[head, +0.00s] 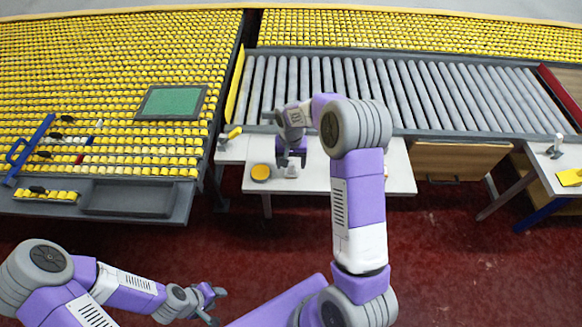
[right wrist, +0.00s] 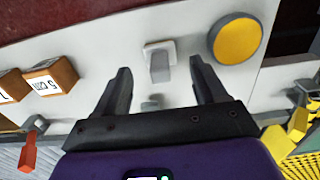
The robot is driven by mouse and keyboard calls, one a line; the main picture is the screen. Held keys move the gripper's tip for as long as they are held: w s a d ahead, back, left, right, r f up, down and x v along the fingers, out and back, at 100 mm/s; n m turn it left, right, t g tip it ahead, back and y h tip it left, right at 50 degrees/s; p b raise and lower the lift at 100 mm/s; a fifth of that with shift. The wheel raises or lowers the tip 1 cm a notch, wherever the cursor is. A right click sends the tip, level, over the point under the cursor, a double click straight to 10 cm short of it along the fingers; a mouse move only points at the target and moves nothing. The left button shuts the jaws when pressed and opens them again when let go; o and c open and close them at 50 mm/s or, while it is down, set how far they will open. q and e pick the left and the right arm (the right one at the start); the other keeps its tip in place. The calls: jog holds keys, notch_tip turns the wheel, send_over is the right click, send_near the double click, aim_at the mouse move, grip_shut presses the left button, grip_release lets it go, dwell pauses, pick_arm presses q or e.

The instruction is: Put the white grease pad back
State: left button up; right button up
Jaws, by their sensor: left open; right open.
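A small white square pad with a grey grip stands on the white table and looks like the white grease pad (right wrist: 158,62). It also shows in the head view (head: 291,171), just below my right gripper (head: 291,157). In the right wrist view, my right gripper (right wrist: 160,70) is open, with the pad between and slightly beyond its fingertips. The fingers do not visibly touch it. My left gripper (head: 215,306) is open and empty at the lower left, over the red floor.
A round yellow-orange disc (right wrist: 237,40) sits right beside the pad. Wooden blocks (right wrist: 50,77) with labels and a red-handled tool (right wrist: 30,150) are at the left of the wrist view. The roller conveyor (head: 420,92) runs behind the white table (head: 400,172).

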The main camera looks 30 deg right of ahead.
aim_at(291, 164)
notch_tip(291, 164, up, 8)
jog(key=shift+f+p, duration=0.25)
jog(key=shift+p, duration=0.25)
jog(key=shift+f, duration=0.1)
